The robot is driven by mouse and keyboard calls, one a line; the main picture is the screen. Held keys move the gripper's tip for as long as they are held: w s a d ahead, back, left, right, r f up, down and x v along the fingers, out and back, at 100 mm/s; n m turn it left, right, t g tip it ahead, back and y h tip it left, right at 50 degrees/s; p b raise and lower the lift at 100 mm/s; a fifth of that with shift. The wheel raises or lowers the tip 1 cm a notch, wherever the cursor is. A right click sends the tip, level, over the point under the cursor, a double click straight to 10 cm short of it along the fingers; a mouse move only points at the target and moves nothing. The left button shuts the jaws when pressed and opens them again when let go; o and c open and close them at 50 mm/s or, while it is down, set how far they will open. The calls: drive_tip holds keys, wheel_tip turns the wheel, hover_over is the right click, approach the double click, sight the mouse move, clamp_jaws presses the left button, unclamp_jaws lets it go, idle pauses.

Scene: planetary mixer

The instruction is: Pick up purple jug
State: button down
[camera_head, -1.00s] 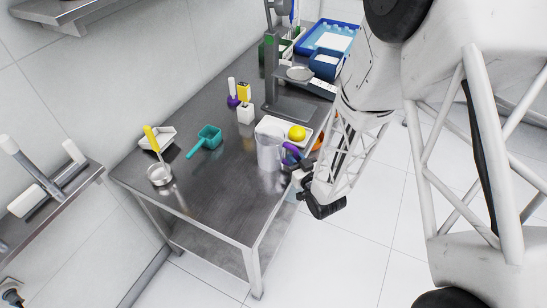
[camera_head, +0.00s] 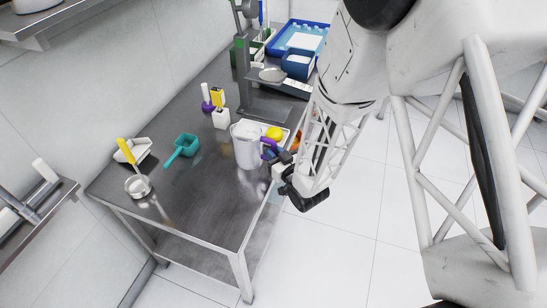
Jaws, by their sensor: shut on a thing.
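The jug (camera_head: 247,147) is a tall, clear-white pitcher with a purple handle (camera_head: 269,149) on its right side. It is upright at the right edge of the metal table; I cannot tell whether its base touches the top. My gripper (camera_head: 279,168) comes in from the right and is shut on the purple handle. The fingertips are small and partly hidden beside the handle and my arm.
A white tray (camera_head: 286,137) with a yellow ball (camera_head: 274,133) is right behind the jug. A mixer stand (camera_head: 243,75) rises behind. The table's front is clear.

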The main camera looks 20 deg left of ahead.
drive_tip(key=s+d+r, duration=0.1)
drive_tip(key=s+d, duration=0.8)
drive_tip(key=s, duration=0.4)
drive_tip(key=shift+d+r, duration=0.2)
drive_tip(key=shift+r, duration=0.1)
drive_tip(key=shift+w, duration=0.15)
